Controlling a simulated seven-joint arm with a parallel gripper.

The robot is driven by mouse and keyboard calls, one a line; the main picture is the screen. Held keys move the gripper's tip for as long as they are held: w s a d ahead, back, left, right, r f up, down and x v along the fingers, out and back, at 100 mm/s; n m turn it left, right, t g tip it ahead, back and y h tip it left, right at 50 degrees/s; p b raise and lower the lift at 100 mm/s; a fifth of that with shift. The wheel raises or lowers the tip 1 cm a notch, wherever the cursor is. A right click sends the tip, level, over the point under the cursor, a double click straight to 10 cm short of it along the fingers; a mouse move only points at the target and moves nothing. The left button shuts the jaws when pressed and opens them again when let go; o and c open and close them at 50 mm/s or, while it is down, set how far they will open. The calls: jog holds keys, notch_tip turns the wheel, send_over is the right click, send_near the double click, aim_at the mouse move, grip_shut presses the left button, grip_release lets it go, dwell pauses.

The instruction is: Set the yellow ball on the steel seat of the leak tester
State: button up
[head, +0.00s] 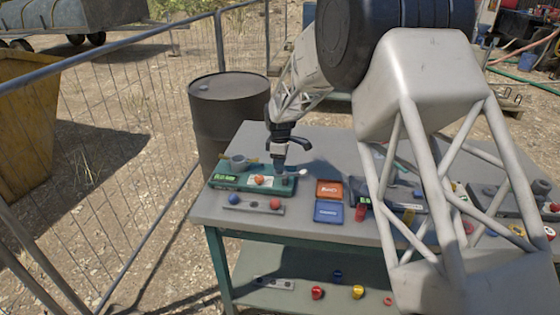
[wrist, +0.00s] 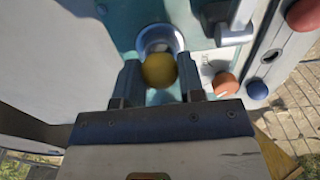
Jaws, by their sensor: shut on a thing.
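My gripper (wrist: 158,68) is shut on the yellow ball (wrist: 158,70), with a dark finger on each side of it. Just beyond the ball is the round steel seat (wrist: 160,38), a pale ring partly covered by the ball. Whether the ball touches the seat, I cannot tell. The leak tester (wrist: 120,12) is a teal-green body; in the head view it is the green unit (head: 225,182) at the table's left end. There my gripper (head: 279,164) points down over its right part, and the ball cannot be made out.
An orange knob (wrist: 225,84) sits on the tester. A grey strip (head: 250,207) in front bears a blue ball (head: 234,199) and a red ball (head: 275,204). Orange (head: 329,189) and blue (head: 329,212) boxes stand to the right. A dark drum (head: 228,115) is behind the table (head: 335,139).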

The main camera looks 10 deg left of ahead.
jog(key=shift+f, duration=0.6)
dwell(0.4)
jog(key=o, duration=1.4)
jog(key=shift+r, duration=0.2)
jog(key=shift+r, duration=3.55)
